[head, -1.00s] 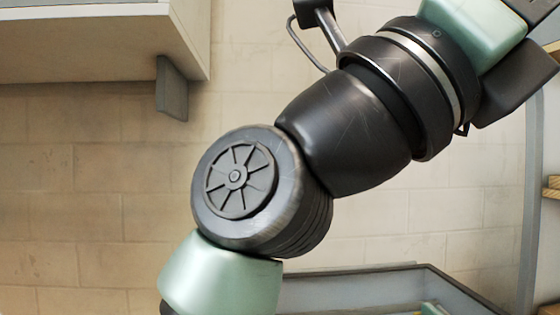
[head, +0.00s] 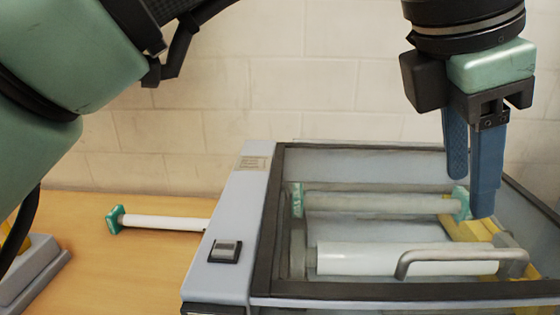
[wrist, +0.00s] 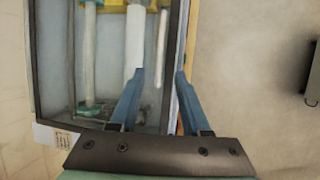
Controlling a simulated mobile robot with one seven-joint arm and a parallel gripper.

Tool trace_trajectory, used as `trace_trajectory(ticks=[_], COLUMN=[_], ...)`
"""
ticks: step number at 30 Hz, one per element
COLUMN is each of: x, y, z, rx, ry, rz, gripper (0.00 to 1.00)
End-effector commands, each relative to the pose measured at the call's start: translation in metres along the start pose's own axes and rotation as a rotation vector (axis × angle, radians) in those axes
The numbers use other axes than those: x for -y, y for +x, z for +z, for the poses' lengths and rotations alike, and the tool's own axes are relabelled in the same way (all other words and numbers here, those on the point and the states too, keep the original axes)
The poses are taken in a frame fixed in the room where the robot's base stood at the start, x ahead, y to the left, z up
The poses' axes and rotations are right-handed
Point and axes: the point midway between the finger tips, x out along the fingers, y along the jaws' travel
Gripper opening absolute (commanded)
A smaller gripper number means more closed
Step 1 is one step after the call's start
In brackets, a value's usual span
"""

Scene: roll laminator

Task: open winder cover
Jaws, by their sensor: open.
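The winder cover (head: 271,215) is a clear panel in a dark frame on the grey laminator, and it looks closed. Its grey bar handle (head: 460,256) runs along the near side, at the right. White rollers and yellow parts show through the panel. My gripper (head: 470,196) points down above the right part of the cover, behind and above the handle. Its blue fingers are apart with nothing between them. In the wrist view the fingers (wrist: 160,71) reach over the cover (wrist: 90,121), and a pale bar, seemingly the handle (wrist: 162,48), shows beyond the gap between their tips.
A grey side panel (head: 232,215) with a dark rocker switch (head: 225,250) borders the cover on the left. A white roll with a green end (head: 165,222) sticks out over the wooden table (head: 110,270). A pale block wall (head: 300,100) stands behind.

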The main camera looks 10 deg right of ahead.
Motion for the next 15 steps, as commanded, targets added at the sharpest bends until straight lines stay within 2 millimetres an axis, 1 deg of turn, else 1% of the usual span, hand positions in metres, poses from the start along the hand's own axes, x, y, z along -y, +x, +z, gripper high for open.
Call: trace_trajectory(ticks=[1, 9, 12, 15], x=[0.001, 0.002, 0.002, 0.001], y=[0.011, 0.068, 0.084, 0.097], z=[0.001, 0.002, 0.002, 0.002], rx=[0.003, 0.006, 0.007, 0.006], ry=[0.002, 0.002, 0.002, 0.002], rz=[-0.005, -0.005, -0.004, -0.003], gripper=[0.47, 0.47, 0.47, 0.47])
